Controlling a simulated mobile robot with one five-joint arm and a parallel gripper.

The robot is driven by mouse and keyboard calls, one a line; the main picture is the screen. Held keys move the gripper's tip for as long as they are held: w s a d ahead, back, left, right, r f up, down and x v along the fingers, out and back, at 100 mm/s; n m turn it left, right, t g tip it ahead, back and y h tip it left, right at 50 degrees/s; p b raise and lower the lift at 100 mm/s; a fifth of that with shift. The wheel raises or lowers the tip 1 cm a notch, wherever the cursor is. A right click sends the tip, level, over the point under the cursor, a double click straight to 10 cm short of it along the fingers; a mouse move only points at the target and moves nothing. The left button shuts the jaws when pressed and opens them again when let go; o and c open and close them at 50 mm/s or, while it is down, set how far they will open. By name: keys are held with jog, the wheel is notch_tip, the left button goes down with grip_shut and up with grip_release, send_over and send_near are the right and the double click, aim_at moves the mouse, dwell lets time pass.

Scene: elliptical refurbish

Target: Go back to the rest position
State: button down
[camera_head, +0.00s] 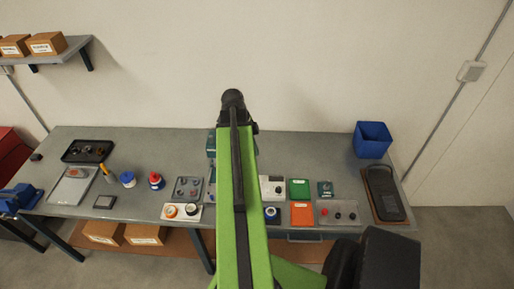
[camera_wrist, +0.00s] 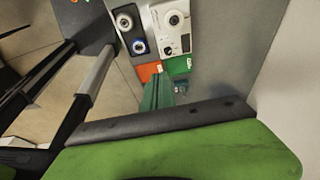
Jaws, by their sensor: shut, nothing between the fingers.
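My green arm (camera_head: 240,215) rises through the middle of the head view, in front of the workbench (camera_head: 335,175). Its black joint (camera_head: 233,100) shows against the wall. A dark block at the lower right of the head view appears to be part of my arm. I cannot make out the fingers of my gripper in either view. In the wrist view, a broad green part of mine with a black edge fills the bottom. My arm hides the bench's middle.
The bench holds a black tray (camera_head: 72,151), a blue bin (camera_head: 372,139), a green tray (camera_head: 299,188), an orange tray (camera_head: 302,215) and a black case (camera_head: 384,190). A shelf (camera_head: 62,54) with cardboard boxes hangs at upper left. More boxes lie below the bench.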

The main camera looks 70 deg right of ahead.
dwell(0.5)
jog(key=w+a+n+t, duration=0.3)
jog(key=w+a+n, duration=1.4)
jog(key=w+a, duration=0.7)
jog(key=w+a+n, duration=0.3)
jog(key=a+n, duration=0.2)
jog(key=a, duration=0.4)
jog(key=w+a+n+t+y, duration=0.1)
jog(key=w+a+n, duration=0.3)
jog(key=a, duration=0.5)
jog(key=w+a+n, duration=0.2)
jog(key=a+n, duration=0.3)
jog(key=a, duration=0.5)
notch_tip(320, 180, down, 26)
jog(key=s+b, duration=0.2)
jog(key=b, duration=2.3)
jog(key=shift+s+n+g, duration=0.4)
